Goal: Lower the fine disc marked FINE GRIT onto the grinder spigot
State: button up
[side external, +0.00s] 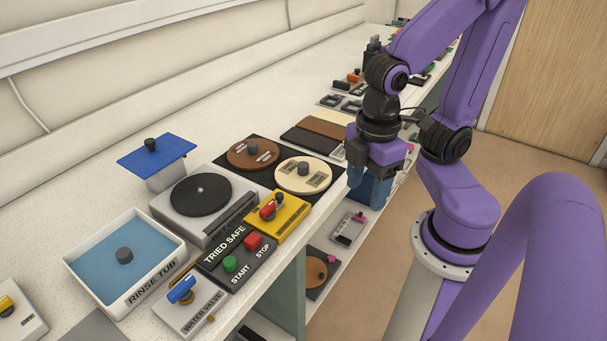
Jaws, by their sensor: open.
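The grinder (165,212) is a grey box with a black round plate (187,203) on top, and a small pale spigot (200,190) stands bare at its centre. Behind it on a black mat lie a brown disc (237,160) and a cream disc (318,174), each with a dark grey centre knob. Both carry labels too small to read, so I cannot tell which says FINE GRIT. My gripper (366,187) is open, right of the cream disc near the bench's front edge, apart from both discs.
A yellow block with a red handle (277,218) and a START/STOP panel (238,262) stand in front of the grinder. The rinse tub (150,290) is at left. A blue-topped stand (157,158) rises behind. Another disc (315,271) lies on the lower shelf.

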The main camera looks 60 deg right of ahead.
jog(key=w+d+r+n, duration=0.2)
jog(key=w+r+n, duration=0.15)
jog(key=w, duration=0.85)
jog(key=r+n, duration=0.2)
jog(key=n, duration=0.4)
send_over(303, 164)
jog(key=f, duration=1.1)
jog(key=shift+a+f, duration=0.3)
jog(key=shift+f, duration=0.1)
jog(key=shift+s+d+f, duration=0.1)
jog(key=shift+d+f, duration=0.05)
jog(key=shift+f, duration=1.2)
jog(key=shift+d+f, duration=0.1)
jog(key=shift+f, duration=1.25)
grip_shut()
jog(key=shift+r, duration=0.2)
